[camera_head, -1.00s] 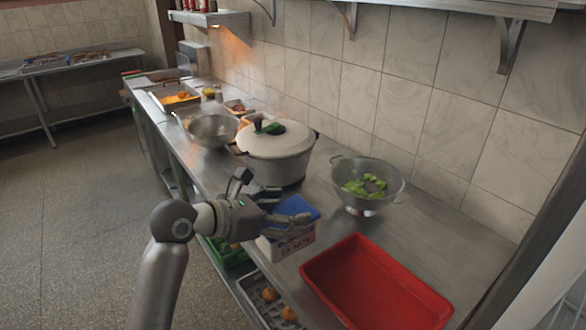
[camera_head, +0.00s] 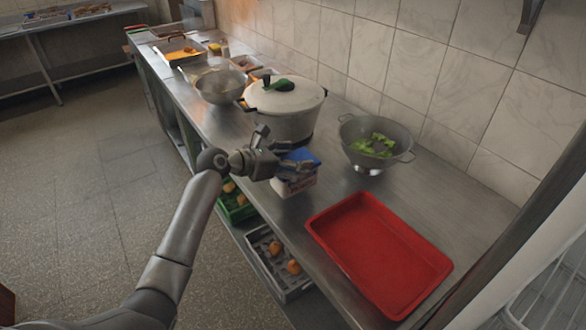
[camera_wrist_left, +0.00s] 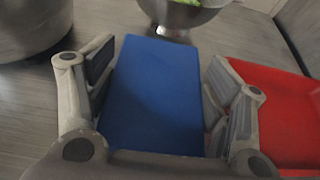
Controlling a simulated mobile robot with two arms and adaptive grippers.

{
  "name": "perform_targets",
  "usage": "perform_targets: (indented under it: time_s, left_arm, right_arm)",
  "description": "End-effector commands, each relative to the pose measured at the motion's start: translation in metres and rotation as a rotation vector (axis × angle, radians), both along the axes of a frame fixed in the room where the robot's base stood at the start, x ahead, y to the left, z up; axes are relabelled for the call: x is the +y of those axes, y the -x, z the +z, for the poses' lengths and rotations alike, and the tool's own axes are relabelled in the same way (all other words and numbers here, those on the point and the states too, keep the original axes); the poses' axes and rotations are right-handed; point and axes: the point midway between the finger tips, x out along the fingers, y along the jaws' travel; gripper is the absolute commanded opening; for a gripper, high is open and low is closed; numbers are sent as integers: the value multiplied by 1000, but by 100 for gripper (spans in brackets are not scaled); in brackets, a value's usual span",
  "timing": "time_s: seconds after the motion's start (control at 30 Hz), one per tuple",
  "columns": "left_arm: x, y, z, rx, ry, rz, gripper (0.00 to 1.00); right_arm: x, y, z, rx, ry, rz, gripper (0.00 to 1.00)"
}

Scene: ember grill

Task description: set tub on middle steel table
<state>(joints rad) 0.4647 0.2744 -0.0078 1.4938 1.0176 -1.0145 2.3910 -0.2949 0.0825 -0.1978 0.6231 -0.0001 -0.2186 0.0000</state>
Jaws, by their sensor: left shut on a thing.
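The tub (camera_head: 297,181) is a small white box with printed lettering and a blue lid. It is at the near edge of the steel table (camera_head: 270,212), between the big pot and the red tray. In the left wrist view the blue lid (camera_wrist_left: 155,95) fills the space between the two fingers. My left gripper (camera_head: 288,165) is shut on the tub from the left side and partly hides it. I cannot tell whether the tub's base touches the table. My right gripper is not in view.
A large lidded pot (camera_head: 285,112) stands just behind the tub. A colander with greens (camera_head: 348,142) is to the right, and a red tray (camera_head: 432,262) lies at the near right. A metal bowl (camera_head: 219,88) is farther left. Crates (camera_head: 262,245) sit on the lower shelf.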

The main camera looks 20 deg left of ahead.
Motion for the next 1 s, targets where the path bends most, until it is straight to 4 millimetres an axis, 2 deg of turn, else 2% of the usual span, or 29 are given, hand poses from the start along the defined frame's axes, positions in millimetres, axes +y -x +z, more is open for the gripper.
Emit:
perform_targets:
  time_s: [0.1,0.3,0.7,0.73,0.87,1.0]
  left_arm:
    - [2,-7,-6,-3,3,1,33]
    - [2,-6,-31,-1,1,2,33]
    - [2,-6,-37,-3,3,2,33]
    - [2,-5,-39,0,0,1,77]
    - [2,-5,-39,1,-1,1,94]
    - [2,-5,-39,1,-1,1,96]
  right_arm:
    - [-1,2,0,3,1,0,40]
    - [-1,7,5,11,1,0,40]
    - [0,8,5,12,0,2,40]
    - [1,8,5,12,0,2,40]
    - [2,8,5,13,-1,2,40]
    - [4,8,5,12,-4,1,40]
